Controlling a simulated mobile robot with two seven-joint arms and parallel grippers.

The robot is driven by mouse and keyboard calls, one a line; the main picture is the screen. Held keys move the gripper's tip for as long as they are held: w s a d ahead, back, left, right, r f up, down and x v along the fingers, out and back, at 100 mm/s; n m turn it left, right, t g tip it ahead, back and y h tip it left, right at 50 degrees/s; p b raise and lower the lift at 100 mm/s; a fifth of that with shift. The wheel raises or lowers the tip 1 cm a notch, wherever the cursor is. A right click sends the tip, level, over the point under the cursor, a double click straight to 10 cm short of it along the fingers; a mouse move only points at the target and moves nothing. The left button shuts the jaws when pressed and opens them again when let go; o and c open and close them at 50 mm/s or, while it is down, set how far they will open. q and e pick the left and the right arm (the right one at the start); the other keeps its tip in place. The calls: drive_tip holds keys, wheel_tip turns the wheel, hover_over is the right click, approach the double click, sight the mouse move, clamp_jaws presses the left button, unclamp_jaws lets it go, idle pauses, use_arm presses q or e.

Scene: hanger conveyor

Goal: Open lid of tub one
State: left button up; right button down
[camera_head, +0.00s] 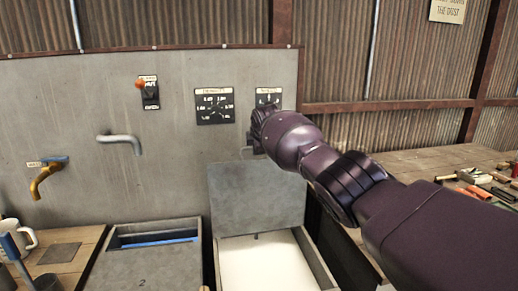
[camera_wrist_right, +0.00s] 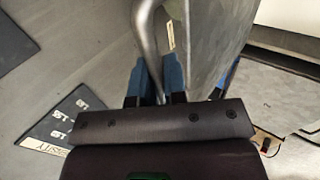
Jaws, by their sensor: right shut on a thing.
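The open tub (camera_head: 318,262) holds a white filling, and its number is not visible. Its grey lid (camera_head: 255,197) stands nearly upright at the tub's back edge, in front of the grey wall panel. My right gripper (camera_wrist_right: 157,82) is at the lid's upper edge. It is shut on the lid's bent metal handle (camera_wrist_right: 147,32), which runs between the blue fingers in the wrist view. The lid's grey plate also shows beside the handle in the wrist view (camera_wrist_right: 207,40). In the head view my right arm hides most of the grip. My left gripper is not in view.
A second tub (camera_head: 190,224) to the left has a lid marked 2 (camera_head: 142,270) and shows blue inside. The wall panel (camera_head: 180,165) carries a grey spout (camera_head: 120,139), a yellow tap (camera_head: 45,178) and dark placards (camera_head: 214,105). A bench (camera_head: 430,160) with tools lies right.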

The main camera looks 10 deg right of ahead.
drive_tip(key=shift+f, duration=0.1)
drive_tip(key=c, duration=1.2)
unclamp_jaws()
drive_tip(key=shift+p+v, duration=0.35)
drive_tip(key=shift+v, duration=5.1)
